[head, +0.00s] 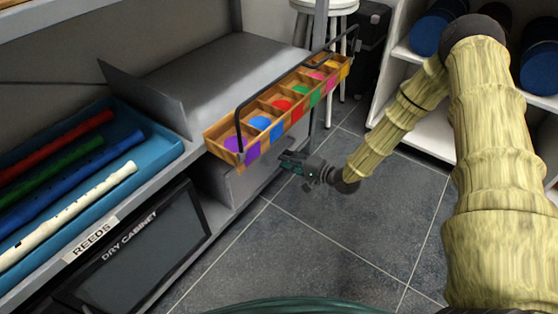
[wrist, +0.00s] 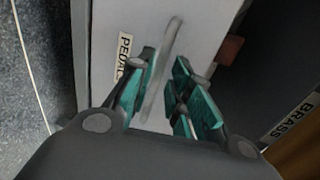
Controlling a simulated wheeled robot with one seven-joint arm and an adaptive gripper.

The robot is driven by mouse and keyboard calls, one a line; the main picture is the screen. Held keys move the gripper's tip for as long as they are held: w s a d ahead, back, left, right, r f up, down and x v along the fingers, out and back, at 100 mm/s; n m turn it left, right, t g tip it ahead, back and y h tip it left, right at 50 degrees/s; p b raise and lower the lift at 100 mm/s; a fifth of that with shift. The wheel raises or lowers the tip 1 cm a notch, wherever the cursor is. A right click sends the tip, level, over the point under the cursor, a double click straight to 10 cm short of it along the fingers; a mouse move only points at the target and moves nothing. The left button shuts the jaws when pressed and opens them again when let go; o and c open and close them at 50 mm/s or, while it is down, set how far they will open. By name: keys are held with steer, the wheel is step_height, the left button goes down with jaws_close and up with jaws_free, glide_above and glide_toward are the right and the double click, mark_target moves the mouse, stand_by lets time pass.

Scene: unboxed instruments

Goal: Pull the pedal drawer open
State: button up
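The fingers are apart, with a visible gap on the right of the bar; the bar is closer to the left finger. In the head view the drawer front (head: 242,184) is below the wooden tray, partly hidden, and my gripper (head: 291,163) is up against it. The drawer looks closed.
A wooden tray with coloured compartments (head: 262,142) and a black carrying handle juts over the drawer, just above my gripper. A "DRY CABINET" door (head: 135,255) is at the lower left. A "BRASS" label (wrist: 291,121) is beside the drawer. Tiled floor (head: 310,245) in front is clear.

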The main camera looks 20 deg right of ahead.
steer(key=shift+b+x, duration=0.8)
steer(key=shift+x, duration=1.5)
steer(key=shift+c, duration=0.4)
jaws_close()
